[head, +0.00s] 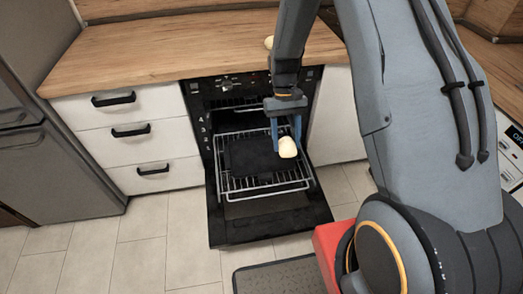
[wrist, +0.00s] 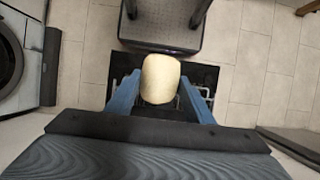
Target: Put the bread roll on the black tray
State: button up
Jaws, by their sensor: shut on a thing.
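The bread roll (head: 287,147) is pale yellow and rounded. My gripper (head: 284,141) is shut on it, pointing down over the right part of the pulled-out oven rack. In the wrist view the roll (wrist: 161,80) sits between the blue fingers of my gripper (wrist: 162,88). The black tray (head: 250,156) lies flat on the rack, and the roll shows at its right side. The exact height of the roll above the tray is hard to tell. The tray cannot be made out clearly in the wrist view, where the roll and gripper cover much of the middle.
The wire rack (head: 262,187) stands out of the open oven, above its lowered black door (head: 270,222). White drawers (head: 130,131) are left of the oven.

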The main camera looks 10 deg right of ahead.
aim_at(246, 158)
jog(key=k, duration=1.15)
jog(key=u, duration=0.7)
jog(key=i, duration=0.9)
jog(key=z, duration=0.5)
jog(key=i, duration=0.65)
jog(key=z, duration=0.75)
